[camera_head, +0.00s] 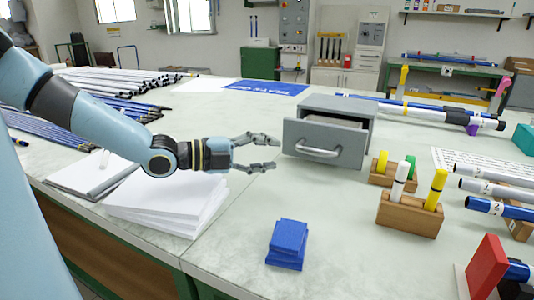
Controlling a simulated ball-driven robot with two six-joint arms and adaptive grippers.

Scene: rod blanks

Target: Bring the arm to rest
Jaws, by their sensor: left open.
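My left gripper (268,152) is at the middle of the view, above the table (350,245). Its two fingers are spread apart with nothing between them. The fingertips point right, toward the front of a small grey drawer box (345,117). The drawer front has a silver handle (319,152), and the drawer stands slightly open. The fingertips appear apart from the handle. My left arm (100,113) reaches in from the left. My right gripper does not show.
Stacks of white paper (168,207) lie below the left arm. A blue block stack (287,243) sits at the front. Wooden holders (408,214) with markers stand on the right. Rods (500,180) lie at the right edge, more (120,82) at the back left. Table between is clear.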

